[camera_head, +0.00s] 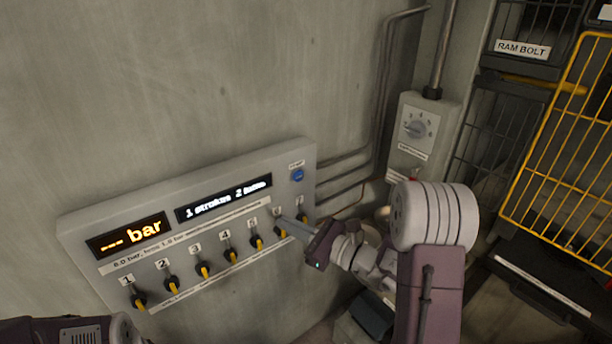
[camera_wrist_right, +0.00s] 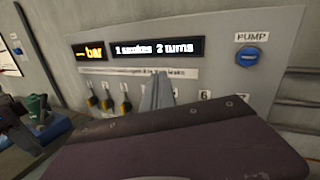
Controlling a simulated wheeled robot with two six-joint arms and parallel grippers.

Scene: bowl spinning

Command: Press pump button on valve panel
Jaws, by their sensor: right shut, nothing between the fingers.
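The valve panel (camera_head: 185,225) is a pale sloping box on the wall, also in the right wrist view (camera_wrist_right: 215,80). Its round blue pump button (camera_head: 297,175) sits at the upper right end; the wrist view shows it (camera_wrist_right: 248,56) under a PUMP label. My right gripper (camera_head: 285,219) is shut and empty in front of the panel's right part, by the numbered valves, below and left of the button and apart from it. Its grey fingers (camera_wrist_right: 157,92) hide part of the valve row in the wrist view. Only part of my left arm shows, at bottom left.
Several yellow-handled valves (camera_head: 203,269) line the panel's lower edge. An orange display (camera_head: 130,235) reads "--- bar"; a white text display (camera_head: 224,198) is beside it. A dial box (camera_head: 416,128), pipes and a yellow wire frame (camera_head: 560,130) stand to the right.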

